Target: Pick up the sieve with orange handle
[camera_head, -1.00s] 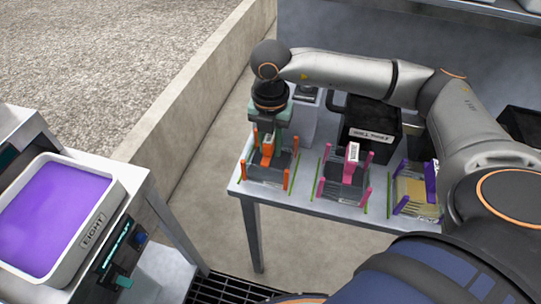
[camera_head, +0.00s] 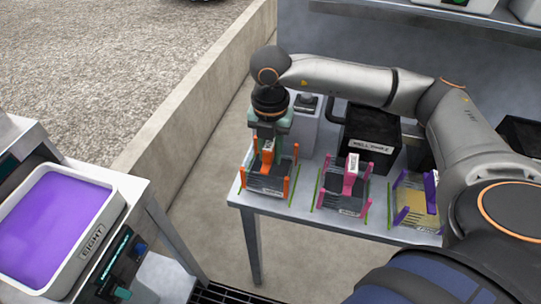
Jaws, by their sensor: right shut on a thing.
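The sieve with the orange handle (camera_head: 267,182) stands at the left end of the metal table, between green marks. It is a dark basket with orange corner posts and an upright orange handle. My right gripper (camera_head: 268,146) reaches down from above and is shut on the orange handle. The sieve appears to be at table level; I cannot tell whether it touches the table. My left gripper is not in view.
A sieve with a pink handle (camera_head: 345,192) and one with purple posts (camera_head: 416,200) stand to the right on the table (camera_head: 300,208). Black boxes (camera_head: 368,138) stand behind. At left, a white tray (camera_head: 112,212) marked EIGHT holds purple liquid.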

